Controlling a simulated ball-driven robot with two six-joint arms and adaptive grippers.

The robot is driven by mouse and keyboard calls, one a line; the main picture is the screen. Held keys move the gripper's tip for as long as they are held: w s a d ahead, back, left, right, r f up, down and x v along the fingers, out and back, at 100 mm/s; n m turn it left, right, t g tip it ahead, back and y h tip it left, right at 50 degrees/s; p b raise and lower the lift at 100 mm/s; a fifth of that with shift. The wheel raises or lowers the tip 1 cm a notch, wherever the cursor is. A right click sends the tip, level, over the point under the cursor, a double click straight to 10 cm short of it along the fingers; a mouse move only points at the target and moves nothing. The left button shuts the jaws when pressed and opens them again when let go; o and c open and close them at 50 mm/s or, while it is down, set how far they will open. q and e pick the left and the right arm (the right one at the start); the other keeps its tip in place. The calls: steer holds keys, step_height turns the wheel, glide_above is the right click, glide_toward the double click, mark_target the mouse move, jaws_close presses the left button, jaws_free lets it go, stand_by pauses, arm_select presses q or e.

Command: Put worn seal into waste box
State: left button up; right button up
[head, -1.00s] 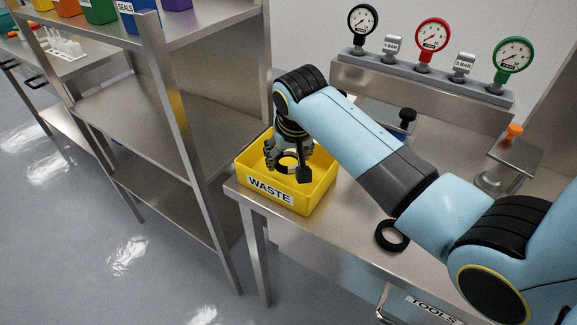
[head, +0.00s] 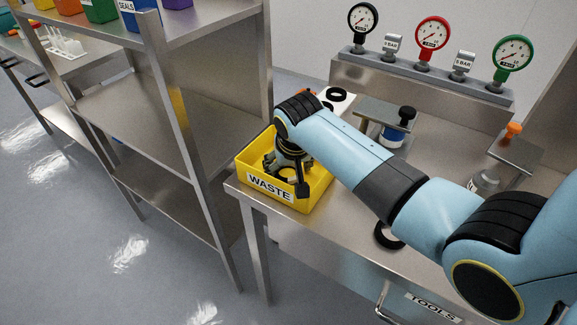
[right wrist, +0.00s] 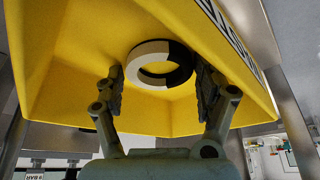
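The yellow waste box (head: 318,195), labelled WASTE, stands on the steel bench's left end. My right gripper (head: 286,176) reaches down into it. In the right wrist view a ring-shaped seal (right wrist: 160,64), pale on its left and dark on its right, is in the yellow box (right wrist: 60,60). It lies beyond and between the fingertips of my right gripper (right wrist: 160,88). The fingers are spread, with narrow gaps to the ring; it looks free of them. In the head view the gripper hides this ring. My left gripper is not in view.
Another black ring (head: 388,236) lies on the bench front, partly behind my right arm. A dark ring (head: 337,94) rests on a white surface behind the box. Gauges (head: 432,35) and clamp-like fixtures (head: 398,125) stand farther back. A steel shelf (head: 180,130) is left of the box.

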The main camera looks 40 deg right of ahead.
steer(key=shift+s+f, duration=0.15)
steer(key=shift+f, duration=0.15)
steer(key=shift+r, duration=0.2)
steer(key=v, duration=1.2)
steer(key=shift+r+p, duration=0.3)
steer(key=shift+r, duration=0.1)
